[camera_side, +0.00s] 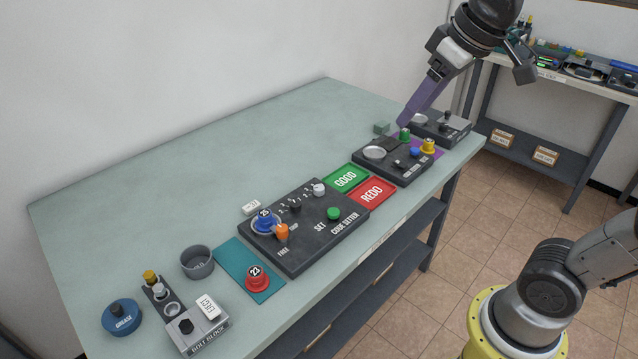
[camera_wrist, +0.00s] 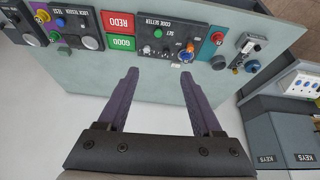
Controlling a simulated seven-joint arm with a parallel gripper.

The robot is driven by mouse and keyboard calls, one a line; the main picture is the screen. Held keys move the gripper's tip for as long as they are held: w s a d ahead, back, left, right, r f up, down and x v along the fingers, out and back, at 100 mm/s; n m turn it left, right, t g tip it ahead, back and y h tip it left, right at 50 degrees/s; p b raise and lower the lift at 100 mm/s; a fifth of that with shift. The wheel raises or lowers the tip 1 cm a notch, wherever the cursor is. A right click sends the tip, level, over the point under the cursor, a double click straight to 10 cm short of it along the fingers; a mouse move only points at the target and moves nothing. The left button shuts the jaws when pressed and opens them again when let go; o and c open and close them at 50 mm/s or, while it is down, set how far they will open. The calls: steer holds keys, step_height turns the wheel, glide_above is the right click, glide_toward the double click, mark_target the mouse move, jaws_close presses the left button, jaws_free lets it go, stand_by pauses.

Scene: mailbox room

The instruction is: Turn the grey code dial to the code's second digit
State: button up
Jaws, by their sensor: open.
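The dark code setter box (camera_side: 290,250) sits mid-table in the side view. On it are a dark knob (camera_side: 295,205) by small digits and a pale grey knob (camera_side: 319,188); I cannot tell which digit either points to. A blue piece marked 25 (camera_side: 265,222) sits at its left beside an orange lever (camera_side: 282,232). A green SET button (camera_side: 334,213) is at the front. The box also shows upside down in the wrist view (camera_wrist: 143,22). My gripper (camera_wrist: 159,76) is open and empty, with purple fingers, high above the table's far end and apart from the box.
A white card (camera_side: 252,207) lies behind the box. A red piece marked 23 (camera_side: 256,279) stands on a teal mat (camera_side: 236,262). Green GOOD (camera_side: 346,178) and red REDO (camera_side: 372,193) pads separate the box from another device (camera_side: 399,171). Clear table lies behind the box.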

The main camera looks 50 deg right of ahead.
steer(key=w+d+g, duration=0.1)
steer(key=w, duration=1)
steer(key=g, duration=0.4)
glide_above(319, 187)
step_height(319, 187, down, 19)
steer(key=shift+m, duration=0.3)
step_height(319, 187, down, 14)
steer(key=shift+f, duration=0.1)
jaws_close()
